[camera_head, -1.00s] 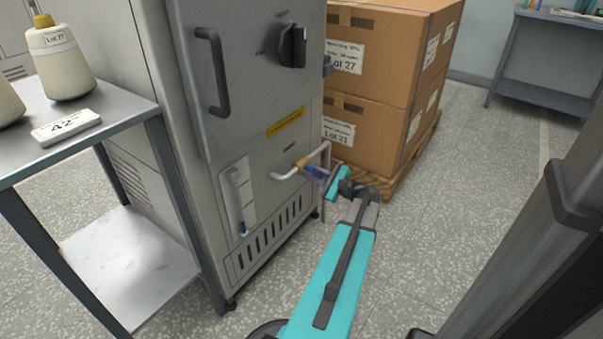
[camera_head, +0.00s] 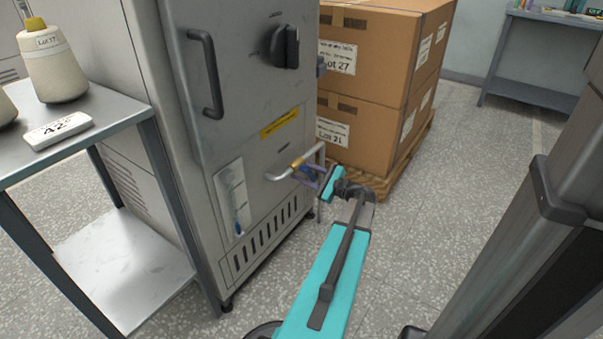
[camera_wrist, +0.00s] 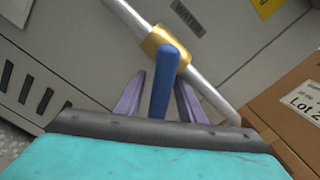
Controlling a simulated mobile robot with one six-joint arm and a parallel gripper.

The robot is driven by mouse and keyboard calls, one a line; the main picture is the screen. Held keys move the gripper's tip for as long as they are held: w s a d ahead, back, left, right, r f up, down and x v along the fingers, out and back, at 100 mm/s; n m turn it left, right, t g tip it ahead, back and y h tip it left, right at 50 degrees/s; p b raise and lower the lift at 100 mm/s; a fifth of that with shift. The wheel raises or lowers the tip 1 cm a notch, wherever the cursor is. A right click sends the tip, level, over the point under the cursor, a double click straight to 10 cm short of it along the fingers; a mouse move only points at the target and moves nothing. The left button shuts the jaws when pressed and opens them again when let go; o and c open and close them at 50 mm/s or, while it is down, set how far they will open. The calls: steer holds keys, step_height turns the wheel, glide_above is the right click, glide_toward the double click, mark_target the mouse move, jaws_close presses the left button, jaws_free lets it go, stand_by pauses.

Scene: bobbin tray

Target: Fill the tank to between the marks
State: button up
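The tank's sight gauge (camera_head: 232,200) is a pale upright strip low on the grey cabinet. Some blue shows in its lower part; the marks and exact level are too small to read. A silver pipe (camera_head: 281,174) with a brass valve body (camera_head: 297,163) leaves the cabinet front to the right of the gauge. It also shows in the wrist view (camera_wrist: 205,90). The valve's blue lever (camera_wrist: 164,88) points toward my gripper (camera_wrist: 160,95). The purple fingers stand apart on either side of the lever, with a gap visible on the left side. My gripper looks open around it.
Stacked cardboard boxes (camera_head: 385,55) on a wooden pallet (camera_head: 400,175) stand close behind the pipe.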

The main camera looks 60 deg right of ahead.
steer(key=s+a+p, duration=0.2)
steer(key=s+p, duration=0.2)
steer(key=s, duration=0.9)
steer(key=shift+s, duration=0.25)
steer(key=shift+w+a, duration=0.1)
steer(key=shift+w, duration=0.05)
